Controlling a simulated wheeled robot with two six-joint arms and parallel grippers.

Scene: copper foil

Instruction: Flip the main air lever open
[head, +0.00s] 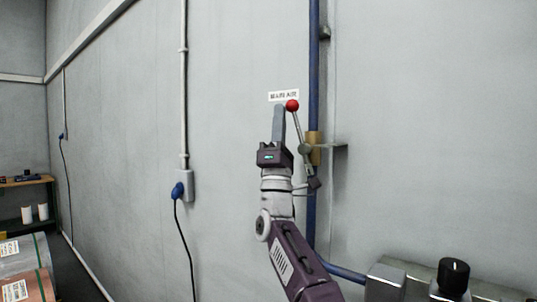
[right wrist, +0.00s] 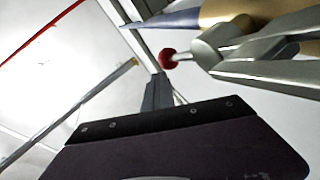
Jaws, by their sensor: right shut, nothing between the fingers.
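The main air lever is a thin grey rod (head: 297,126) with a red ball knob (head: 292,105). It slants up and to the left from its pivot on a brass valve (head: 315,147). My right gripper (head: 279,108) is shut and empty, pointing up just left of the knob and rod. In the right wrist view the knob (right wrist: 168,58) shows just beyond the shut fingertips (right wrist: 158,77), with the valve body (right wrist: 230,14) at the upper right. I cannot tell whether the fingers touch the lever. My left gripper is not in view.
The valve sits on a vertical blue pipe (head: 313,70) against a grey wall. A bracket (head: 335,147) juts out right of it. A white label (head: 283,95) is above the knob. A blue plug (head: 178,190) with a cable is at left; a black knob (head: 453,277) stands lower right.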

